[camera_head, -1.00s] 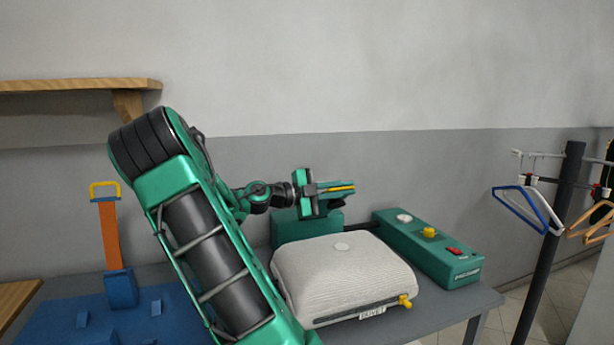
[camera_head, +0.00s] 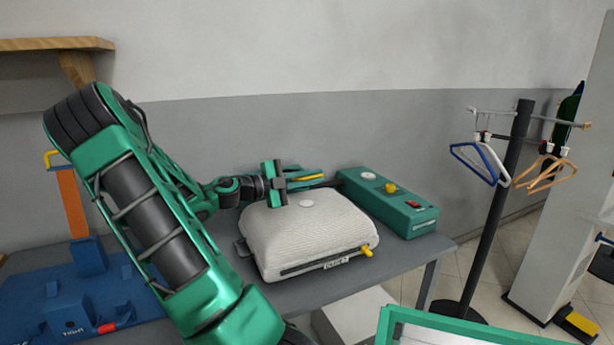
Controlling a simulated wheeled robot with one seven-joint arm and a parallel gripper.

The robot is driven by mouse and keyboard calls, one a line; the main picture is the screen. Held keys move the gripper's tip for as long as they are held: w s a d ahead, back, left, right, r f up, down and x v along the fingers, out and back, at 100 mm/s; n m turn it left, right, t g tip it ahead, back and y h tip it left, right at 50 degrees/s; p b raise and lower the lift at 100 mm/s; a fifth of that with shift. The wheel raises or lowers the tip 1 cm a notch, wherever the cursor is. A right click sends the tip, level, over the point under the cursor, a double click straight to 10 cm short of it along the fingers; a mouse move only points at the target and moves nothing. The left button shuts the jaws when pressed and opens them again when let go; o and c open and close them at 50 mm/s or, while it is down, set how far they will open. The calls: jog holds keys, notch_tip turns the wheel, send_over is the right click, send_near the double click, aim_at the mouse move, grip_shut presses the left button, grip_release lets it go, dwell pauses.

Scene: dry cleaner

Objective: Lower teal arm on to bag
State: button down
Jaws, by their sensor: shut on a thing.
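The bag (camera_head: 305,240) is a pale, ribbed, pillow-like block lying on the grey table, with a round light disc on top, a label and a yellow knob at its front right. My gripper (camera_head: 312,176) is sideways, just above the bag's back edge, pointing right. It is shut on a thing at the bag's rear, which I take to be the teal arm. The jaws and my wrist largely hide that arm, and I cannot tell whether it touches the bag.
A teal control box (camera_head: 390,203) with white, yellow and red buttons stands right of the bag. A blue stand with an orange post (camera_head: 72,203) is at left. A hanger rack (camera_head: 500,200) stands at right. A green-rimmed frame (camera_head: 470,325) shows at the bottom.

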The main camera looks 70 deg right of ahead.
jog(key=c, duration=1.8)
grip_release()
jog(key=shift+c, duration=0.2)
jog(key=v, duration=1.1)
jog(key=shift+d, duration=0.1)
jog(key=shift+c, duration=0.7)
